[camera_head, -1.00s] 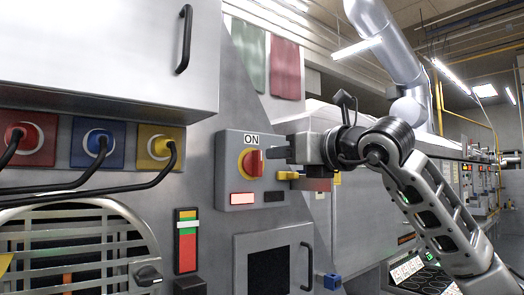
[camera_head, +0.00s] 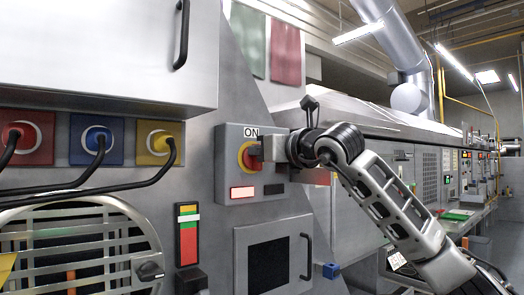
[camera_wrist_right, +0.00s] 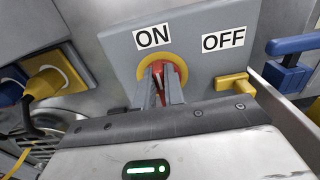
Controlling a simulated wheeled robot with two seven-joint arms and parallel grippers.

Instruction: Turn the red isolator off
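The red isolator is a red knob (camera_head: 251,157) on a yellow round plate, on a grey box (camera_head: 235,140) with an ON label above it. In the right wrist view the red knob (camera_wrist_right: 157,72) stands roughly upright under the ON label (camera_wrist_right: 153,37). The OFF label (camera_wrist_right: 223,40) is to its right. My right gripper (camera_head: 262,150) is at the knob. In the wrist view its two fingers (camera_wrist_right: 159,80) lie on either side of the knob. I cannot tell whether they press on it. The fingers hide part of the knob. My left gripper is not in view.
A lit pinkish-red indicator (camera_head: 243,192) and a dark one (camera_head: 273,189) sit below the knob. In the wrist view a yellow part (camera_wrist_right: 233,83) and a blue handle (camera_wrist_right: 293,45) stand to the right. Red, blue and yellow sockets with black cables (camera_head: 97,141) are at the left.

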